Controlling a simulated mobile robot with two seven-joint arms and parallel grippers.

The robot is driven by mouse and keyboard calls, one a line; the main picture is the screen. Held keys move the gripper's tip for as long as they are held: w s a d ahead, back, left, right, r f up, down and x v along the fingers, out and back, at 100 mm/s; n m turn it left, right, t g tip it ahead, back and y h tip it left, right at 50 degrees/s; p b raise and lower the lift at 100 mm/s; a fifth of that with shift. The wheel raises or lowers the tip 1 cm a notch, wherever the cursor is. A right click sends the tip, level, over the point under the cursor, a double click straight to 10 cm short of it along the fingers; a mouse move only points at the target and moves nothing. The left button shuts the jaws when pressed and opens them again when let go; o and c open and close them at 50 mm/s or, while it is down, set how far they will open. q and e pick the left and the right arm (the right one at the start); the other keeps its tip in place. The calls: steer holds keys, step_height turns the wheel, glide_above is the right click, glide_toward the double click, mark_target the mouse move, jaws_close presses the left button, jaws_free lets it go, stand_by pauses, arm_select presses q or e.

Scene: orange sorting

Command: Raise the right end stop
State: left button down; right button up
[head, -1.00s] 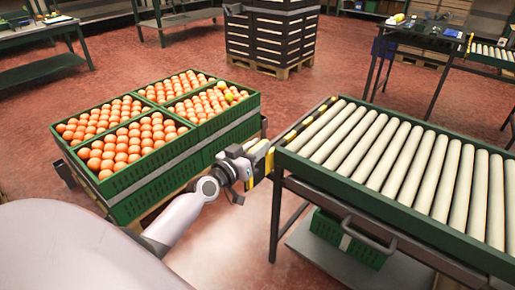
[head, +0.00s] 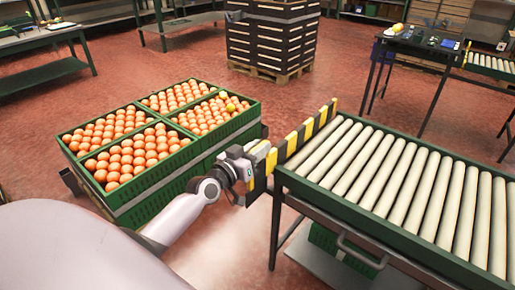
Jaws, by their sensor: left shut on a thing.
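The end stop (head: 308,128) is a yellow-and-black striped bar across the left end of the roller conveyor (head: 390,222). It stands up above the level of the rollers. My left gripper (head: 262,163) is shut on the near end of the bar, at the conveyor's near left corner. Its fingers partly cover that end of the bar. My right gripper is not in view.
Green crates (head: 160,198) full of oranges stand on a pallet just left of my left gripper. A green crate (head: 345,253) sits under the conveyor. A dark stack of crates (head: 272,45) stands behind. Red floor between them is clear.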

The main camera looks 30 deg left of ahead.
arm_select(q)
steer(key=shift+d+r, duration=0.25)
steer(key=c, duration=1.1)
jaws_free()
steer(key=shift+r, duration=0.1)
steer(key=shift+o, duration=0.2)
steer(key=shift+s+a, duration=0.1)
steer(key=shift+s, duration=0.1)
steer(key=s, duration=0.6)
steer(key=shift+s+a+p, duration=0.2)
steer(key=shift+s+p, duration=0.15)
